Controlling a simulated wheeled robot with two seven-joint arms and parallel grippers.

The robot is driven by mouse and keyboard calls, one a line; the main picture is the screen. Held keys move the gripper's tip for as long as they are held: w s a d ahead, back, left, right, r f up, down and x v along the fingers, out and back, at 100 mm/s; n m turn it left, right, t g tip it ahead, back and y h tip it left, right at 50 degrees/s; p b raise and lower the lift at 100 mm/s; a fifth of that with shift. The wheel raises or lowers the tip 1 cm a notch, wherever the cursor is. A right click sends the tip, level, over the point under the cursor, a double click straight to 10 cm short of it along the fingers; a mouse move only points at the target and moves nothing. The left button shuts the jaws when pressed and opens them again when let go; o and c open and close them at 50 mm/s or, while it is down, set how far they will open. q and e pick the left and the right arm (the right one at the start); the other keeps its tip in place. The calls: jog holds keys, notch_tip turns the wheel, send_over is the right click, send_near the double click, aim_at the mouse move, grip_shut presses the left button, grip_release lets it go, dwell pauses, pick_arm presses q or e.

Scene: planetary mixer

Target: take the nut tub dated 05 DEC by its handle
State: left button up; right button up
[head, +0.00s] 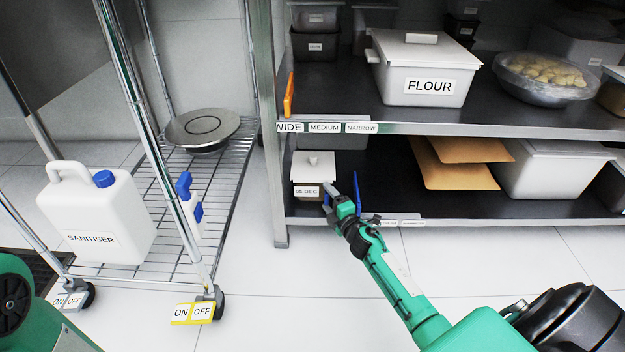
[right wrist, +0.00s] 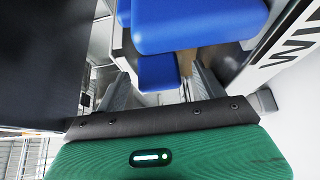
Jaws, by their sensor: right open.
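The nut tub (head: 314,175) is a small white tub with a knob-like handle (head: 313,160) on its lid and a label reading 05 DEC. It stands at the left end of the lower shelf in the head view. My right gripper (head: 339,194) is open, just right of the tub and in front of the shelf, apart from the handle. I cannot clearly make out the tub there. My left gripper is out of view.
The upper shelf (head: 345,85) is above the tub, and a metal post (head: 268,120) stands at its left. Brown envelopes (head: 455,165) and a larger white container (head: 550,168) lie to the right. A wire trolley (head: 180,225) with a sanitiser can (head: 95,212) stands left.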

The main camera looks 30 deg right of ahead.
jog(key=shift+s, duration=0.1)
jog(key=shift+c, duration=1.1)
jog(key=c, duration=1.1)
jog(key=shift+r, duration=0.1)
jog(key=shift+c, duration=0.6)
jog(key=shift+r, duration=0.1)
